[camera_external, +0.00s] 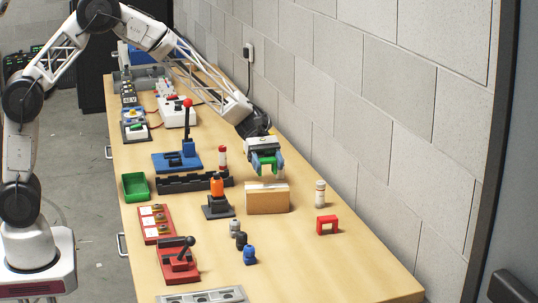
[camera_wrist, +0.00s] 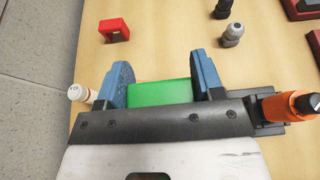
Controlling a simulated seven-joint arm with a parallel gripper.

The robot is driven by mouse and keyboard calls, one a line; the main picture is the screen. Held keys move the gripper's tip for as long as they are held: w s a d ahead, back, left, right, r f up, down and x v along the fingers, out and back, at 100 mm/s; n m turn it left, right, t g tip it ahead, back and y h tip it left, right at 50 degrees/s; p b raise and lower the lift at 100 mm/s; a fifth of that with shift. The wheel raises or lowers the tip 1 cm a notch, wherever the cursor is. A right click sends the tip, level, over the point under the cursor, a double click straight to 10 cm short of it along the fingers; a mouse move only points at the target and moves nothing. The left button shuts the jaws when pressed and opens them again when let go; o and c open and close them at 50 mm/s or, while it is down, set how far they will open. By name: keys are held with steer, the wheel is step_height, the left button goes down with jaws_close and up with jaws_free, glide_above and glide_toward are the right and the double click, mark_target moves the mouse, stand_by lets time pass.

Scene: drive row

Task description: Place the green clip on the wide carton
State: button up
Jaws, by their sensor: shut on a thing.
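My gripper (camera_external: 266,167) has blue fingers and is shut on the green clip (camera_external: 265,158), which sits between them. In the wrist view the green clip (camera_wrist: 160,93) shows as a bright green block gripped from both sides by my gripper (camera_wrist: 161,82). The wide carton (camera_external: 267,200) is a brown cardboard box standing on the table in the external view. My gripper and the clip are above its back edge, and a gap seems to show between clip and carton. The carton cannot be made out in the wrist view.
A white bottle (camera_external: 320,193) and a red bracket (camera_external: 327,225) stand right of the carton. An orange-topped device (camera_external: 217,197) and a black rail (camera_external: 190,182) are on its left. Small blue and grey connectors (camera_external: 249,254) lie in front. The right front table is clear.

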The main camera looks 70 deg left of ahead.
steer(key=shift+f, duration=1.85)
steer(key=shift+f, duration=0.15)
steer(key=o, duration=0.9)
steer(key=shift+a+r, duration=0.2)
steer(key=v, duration=1.1)
steer(key=shift+a, duration=0.35)
steer(key=shift+r, duration=0.1)
